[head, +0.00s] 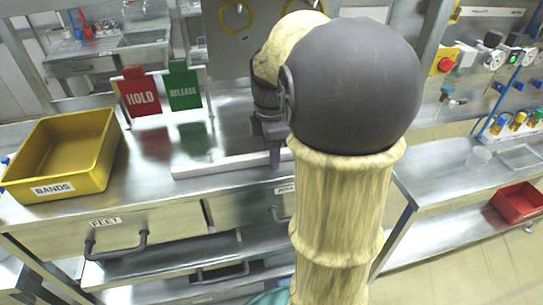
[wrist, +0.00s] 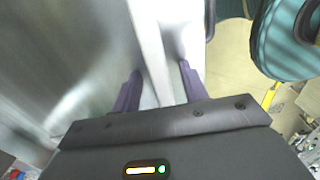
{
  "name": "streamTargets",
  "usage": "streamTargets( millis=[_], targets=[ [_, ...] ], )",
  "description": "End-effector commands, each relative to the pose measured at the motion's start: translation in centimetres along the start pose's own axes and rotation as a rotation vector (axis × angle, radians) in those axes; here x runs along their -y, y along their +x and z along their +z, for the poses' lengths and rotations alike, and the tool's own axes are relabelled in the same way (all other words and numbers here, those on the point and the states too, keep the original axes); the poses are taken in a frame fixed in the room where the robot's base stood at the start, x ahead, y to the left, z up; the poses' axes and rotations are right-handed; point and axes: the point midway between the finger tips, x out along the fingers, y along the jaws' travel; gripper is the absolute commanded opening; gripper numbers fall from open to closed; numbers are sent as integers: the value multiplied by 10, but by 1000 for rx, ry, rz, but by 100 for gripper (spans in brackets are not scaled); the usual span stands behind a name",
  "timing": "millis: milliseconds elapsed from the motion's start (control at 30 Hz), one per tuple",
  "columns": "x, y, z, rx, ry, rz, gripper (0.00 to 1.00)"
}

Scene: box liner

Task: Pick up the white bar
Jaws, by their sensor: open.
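The white bar (head: 222,165) lies flat along the front part of the steel bench in the head view. Its right end is hidden behind my arm. In the wrist view the bar (wrist: 150,45) runs lengthwise between my two purple-grey fingers. My gripper (wrist: 160,68) is open, with one finger on each side of the bar. A gap shows beside the fingers, and I cannot tell whether either touches it. In the head view my gripper (head: 275,157) is at the bar's right part, mostly hidden by my arm.
A yellow bin labelled BANDS (head: 92,140) stands on the left of the bench. A red HOLD sign (head: 140,97) and a green RELEASE sign (head: 183,90) stand behind the bar. Drawers with handles (head: 120,247) are below. A red tray (head: 517,203) is at right.

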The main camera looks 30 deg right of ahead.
Motion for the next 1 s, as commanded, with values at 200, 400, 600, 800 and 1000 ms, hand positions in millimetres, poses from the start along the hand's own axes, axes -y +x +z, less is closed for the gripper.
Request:
streamTargets(
  millis=[200, 400, 600, 800, 1000],
  targets=[
    [0, 0, 0, 0, 0, 0, 28],
    [0, 0, 0, 0, 0, 0, 0],
    [0, -1, 0, 0, 0, 1, 0],
    [0, -8, 0, 0, 0, 3, 0],
    [-1, -29, 0, 0, 1, 6, 0]
  ],
)
